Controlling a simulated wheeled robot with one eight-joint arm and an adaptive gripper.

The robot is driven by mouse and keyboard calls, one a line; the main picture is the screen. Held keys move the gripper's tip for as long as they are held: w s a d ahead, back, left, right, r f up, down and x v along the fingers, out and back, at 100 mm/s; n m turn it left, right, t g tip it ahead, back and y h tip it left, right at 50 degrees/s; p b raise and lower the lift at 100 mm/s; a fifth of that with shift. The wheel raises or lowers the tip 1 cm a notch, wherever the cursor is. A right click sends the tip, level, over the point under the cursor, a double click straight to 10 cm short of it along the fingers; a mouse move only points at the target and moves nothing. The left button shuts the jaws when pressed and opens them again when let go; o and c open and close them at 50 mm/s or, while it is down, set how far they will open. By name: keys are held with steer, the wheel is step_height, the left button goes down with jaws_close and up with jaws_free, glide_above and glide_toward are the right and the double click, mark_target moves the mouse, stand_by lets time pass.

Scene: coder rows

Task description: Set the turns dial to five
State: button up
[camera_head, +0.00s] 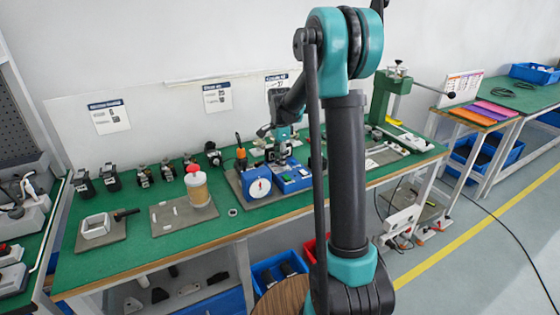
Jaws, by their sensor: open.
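A round white dial (260,187) with a red mark faces front on a blue unit (250,174) on the green workbench. It looks like the turns dial, but its numbers and setting are too small to read. A second, lower blue unit (291,183) with small coloured controls stands directly to its right. My gripper (281,160) is open, pointing down over the rear of these units, to the right of the dial. The fingertips are small in view, and I cannot tell whether they touch anything. My arm hides the bench just right of the units.
An orange-handled tool (240,158) stands behind the blue unit. A tan cylinder with a red top (197,186) stands on a grey plate to the left. Several black devices line the back. A green press (390,97) stands at the right. The bench's front strip (215,229) is clear.

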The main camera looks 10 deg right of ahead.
steer(key=c, duration=0.9)
